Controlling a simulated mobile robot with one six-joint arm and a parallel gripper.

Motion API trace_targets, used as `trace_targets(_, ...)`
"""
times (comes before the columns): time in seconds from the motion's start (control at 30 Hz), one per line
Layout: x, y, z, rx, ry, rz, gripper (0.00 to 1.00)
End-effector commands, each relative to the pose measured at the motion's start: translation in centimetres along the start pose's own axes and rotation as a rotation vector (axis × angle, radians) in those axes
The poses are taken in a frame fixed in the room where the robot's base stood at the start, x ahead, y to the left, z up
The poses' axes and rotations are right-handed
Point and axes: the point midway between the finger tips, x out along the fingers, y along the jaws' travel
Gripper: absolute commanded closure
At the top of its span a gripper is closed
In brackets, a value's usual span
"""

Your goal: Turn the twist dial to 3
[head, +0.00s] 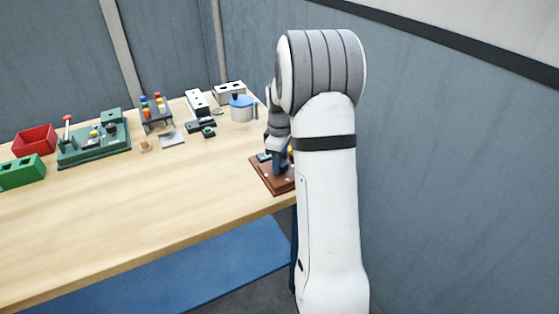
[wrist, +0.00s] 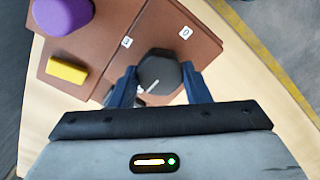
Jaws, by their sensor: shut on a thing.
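The twist dial (wrist: 160,70) is a dark grey faceted knob on a reddish-brown board (wrist: 110,20). A pale pointer mark shows on its near side, towards my gripper's body. Two white number labels lie beyond the dial: the right one (wrist: 185,33) looks like 0, and the left one (wrist: 126,42) is too small to read surely. My gripper (wrist: 158,73) has its two blue fingers on either side of the dial, shut on it. In the head view the board (head: 266,176) sits at the table's right end, and my arm hides the dial.
A purple round knob (wrist: 62,14) and a yellow block (wrist: 67,70) stand on the board left of the dial. The table's edge runs close to the board. In the head view a blue-lidded container (head: 241,108) and a green board (head: 94,147) stand further back; mid-table is clear.

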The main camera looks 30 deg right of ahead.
Motion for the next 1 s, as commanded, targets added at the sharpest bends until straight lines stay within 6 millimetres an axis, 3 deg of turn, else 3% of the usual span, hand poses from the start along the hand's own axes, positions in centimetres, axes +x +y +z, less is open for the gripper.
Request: trace_targets(1.0, -0.04, 0.02, -0.09, 0.887, 0.002, 0.002, 0.8)
